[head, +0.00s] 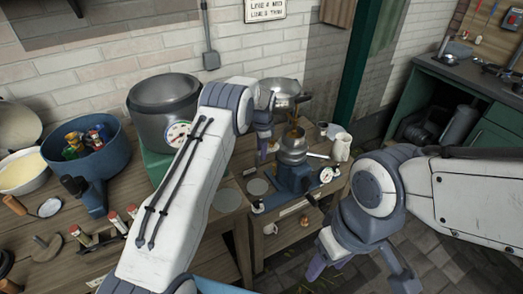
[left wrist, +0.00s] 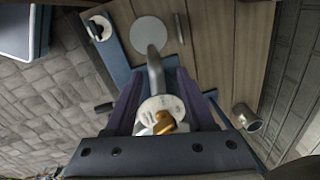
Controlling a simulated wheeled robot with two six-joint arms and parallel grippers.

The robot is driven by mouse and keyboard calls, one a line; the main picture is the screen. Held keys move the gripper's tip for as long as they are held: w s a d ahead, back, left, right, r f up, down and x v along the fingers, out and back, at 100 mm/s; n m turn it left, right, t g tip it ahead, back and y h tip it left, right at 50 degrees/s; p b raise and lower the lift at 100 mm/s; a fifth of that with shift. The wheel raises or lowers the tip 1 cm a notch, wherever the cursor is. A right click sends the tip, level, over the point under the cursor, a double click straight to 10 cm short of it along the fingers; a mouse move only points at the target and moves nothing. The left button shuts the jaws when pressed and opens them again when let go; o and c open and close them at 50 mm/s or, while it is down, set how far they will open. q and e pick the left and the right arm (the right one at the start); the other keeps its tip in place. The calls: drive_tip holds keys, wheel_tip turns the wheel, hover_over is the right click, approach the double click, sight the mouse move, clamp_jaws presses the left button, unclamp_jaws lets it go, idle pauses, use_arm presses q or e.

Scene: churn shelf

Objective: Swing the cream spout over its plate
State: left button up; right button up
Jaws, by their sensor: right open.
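The cream separator (head: 292,165) stands on a blue base on the wooden bench in the head view. In the left wrist view its grey curved spout (left wrist: 155,72) rises from a pale round top (left wrist: 160,106) with a brass fitting. Two grey round plates lie on the bench: a nearer one (head: 228,200) and one beside the base (head: 257,187). One plate (left wrist: 148,35) shows just beyond the spout tip. My left gripper (left wrist: 160,75) straddles the spout, fingers apart with gaps on both sides. My right gripper (head: 360,272) is open and empty, low in front of the bench.
A large grey pot (head: 163,100) with a dial and a blue tub (head: 88,155) of coloured items stand at the left. A white mug (head: 341,147) is right of the separator. A metal cup (left wrist: 247,117) shows in the wrist view. Paved floor lies to the right.

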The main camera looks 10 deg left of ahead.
use_arm(q)
wheel_tip(320, 180, up, 10)
drive_tip(key=s+b, duration=0.1)
drive_tip(key=shift+d+r, duration=0.2)
drive_tip(key=shift+d, duration=0.1)
idle(0.4)
